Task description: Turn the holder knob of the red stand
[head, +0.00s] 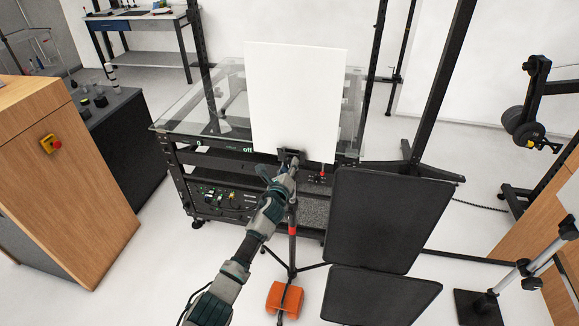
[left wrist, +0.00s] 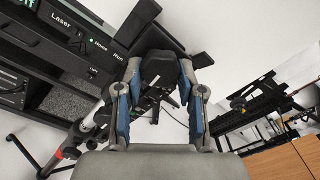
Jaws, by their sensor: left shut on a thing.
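The red stand (head: 292,230) is a thin tripod pole with a red collar, standing in front of the black rack in the head view. A white panel (head: 298,95) sits upright at its top, above the small dark holder (head: 290,153). My left gripper (head: 287,163) is at the holder, just below the panel, and hides part of it. In the left wrist view, my left gripper (left wrist: 160,78) is shut on the black holder knob (left wrist: 160,66), with one finger on each side. The stand's pole (left wrist: 90,128) shows at lower left there. My right gripper is not in view.
A black rack cart (head: 225,200) with a glass top stands behind the stand. Dark flat panels (head: 385,220) are close on the right. An orange weight (head: 285,297) lies at the stand's foot. A wooden cabinet (head: 65,180) is at left; the floor between is clear.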

